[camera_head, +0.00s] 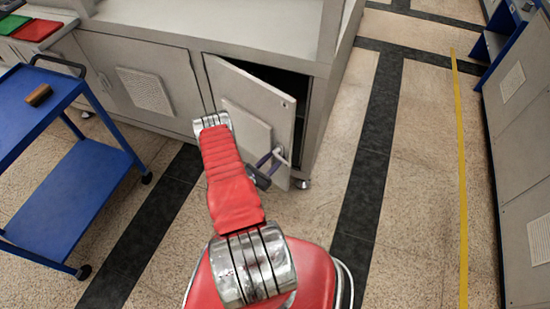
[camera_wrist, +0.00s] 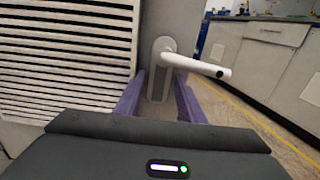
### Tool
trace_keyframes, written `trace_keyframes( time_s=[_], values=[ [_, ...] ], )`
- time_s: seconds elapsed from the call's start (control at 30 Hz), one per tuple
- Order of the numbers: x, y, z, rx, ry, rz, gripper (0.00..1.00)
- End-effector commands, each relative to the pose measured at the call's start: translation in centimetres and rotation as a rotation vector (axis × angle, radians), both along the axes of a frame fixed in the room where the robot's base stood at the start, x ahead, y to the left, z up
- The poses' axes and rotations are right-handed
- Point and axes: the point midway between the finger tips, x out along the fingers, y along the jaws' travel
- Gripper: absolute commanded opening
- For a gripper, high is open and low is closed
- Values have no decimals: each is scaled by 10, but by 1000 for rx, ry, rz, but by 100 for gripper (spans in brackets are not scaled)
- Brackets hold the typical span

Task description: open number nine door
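A grey cabinet door (camera_head: 283,113) with a pale square panel stands partly open, with a dark gap at its right side. No number is readable on it. Its white lever handle (camera_wrist: 196,66) sticks out to the right in the wrist view; it also shows low on the door in the head view (camera_head: 279,151). My gripper (camera_wrist: 160,80) has its two purple fingers apart, one on each side of the handle's base plate. The lever passes across the right finger's tip. Whether a finger touches the handle cannot be told. In the head view my gripper (camera_head: 266,165) is partly hidden by my red arm.
A blue trolley (camera_head: 80,190) with a brown block (camera_head: 38,95) stands at the left. Another closed cabinet door (camera_head: 160,90) lies left of the open one. Grey cabinets (camera_head: 520,120) line the right edge. The floor right of the door is clear.

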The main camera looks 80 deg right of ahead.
Motion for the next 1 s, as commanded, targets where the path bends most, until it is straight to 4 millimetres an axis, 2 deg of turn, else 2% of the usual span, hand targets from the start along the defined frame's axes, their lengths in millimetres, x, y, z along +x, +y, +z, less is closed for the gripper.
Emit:
trace_keyframes(
  time_s=[0.33, 0.83, 1.0],
  values=[
    [-1, -3, 0, 0, 0, 1, 36],
    [-1, -3, 0, 0, 0, 1, 1],
    [-1, -3, 0, 0, 0, 1, 0]
  ],
)
